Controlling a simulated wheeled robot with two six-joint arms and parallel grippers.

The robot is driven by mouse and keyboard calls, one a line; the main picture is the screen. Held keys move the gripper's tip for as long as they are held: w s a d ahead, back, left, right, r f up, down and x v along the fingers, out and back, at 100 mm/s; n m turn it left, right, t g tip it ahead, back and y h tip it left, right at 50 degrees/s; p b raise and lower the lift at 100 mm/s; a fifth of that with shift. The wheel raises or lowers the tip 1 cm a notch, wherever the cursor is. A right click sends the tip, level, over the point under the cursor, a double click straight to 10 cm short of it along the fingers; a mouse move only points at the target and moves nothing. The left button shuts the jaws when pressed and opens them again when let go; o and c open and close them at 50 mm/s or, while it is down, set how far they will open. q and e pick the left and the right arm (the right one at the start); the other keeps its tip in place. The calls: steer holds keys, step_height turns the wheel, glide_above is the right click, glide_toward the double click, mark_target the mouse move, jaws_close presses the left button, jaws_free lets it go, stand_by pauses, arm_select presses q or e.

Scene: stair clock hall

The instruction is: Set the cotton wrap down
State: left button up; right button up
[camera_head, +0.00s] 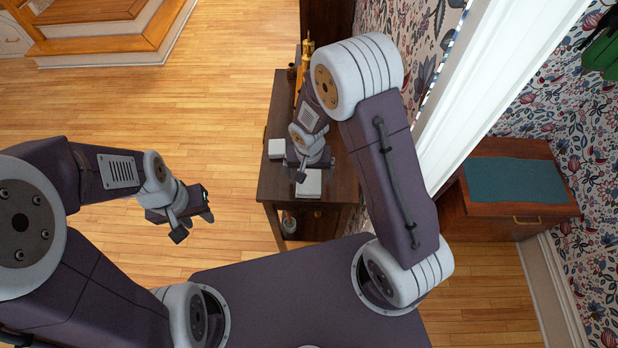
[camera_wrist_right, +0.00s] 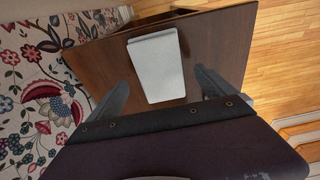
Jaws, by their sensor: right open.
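A pale, flat, rectangular piece (camera_head: 311,186), which looks like the cotton wrap, lies on the dark wooden table at its near end. It also shows in the right wrist view (camera_wrist_right: 157,67), flat on the table top. My right gripper (camera_head: 313,172) is open above it; in the right wrist view its fingers (camera_wrist_right: 160,92) stand apart on either side of the piece, with nothing between them that I can see held. My left gripper (camera_head: 194,227) is apart from the table, over the floor, with its fingers spread and empty.
The dark table (camera_head: 281,118) stands against the patterned wall. A second pale block (camera_head: 277,148) sits at its left edge, and a brass-coloured item (camera_head: 307,52) stands at the far end. A cabinet with a teal top (camera_head: 515,181) is at right. Wooden steps (camera_head: 100,35) are far left; the floor between is clear.

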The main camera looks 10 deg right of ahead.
mark_target(309, 178)
steer(key=f, duration=0.3)
steer(key=shift+w, duration=0.35)
steer(key=shift+r, duration=0.2)
steer(key=c, duration=1.6)
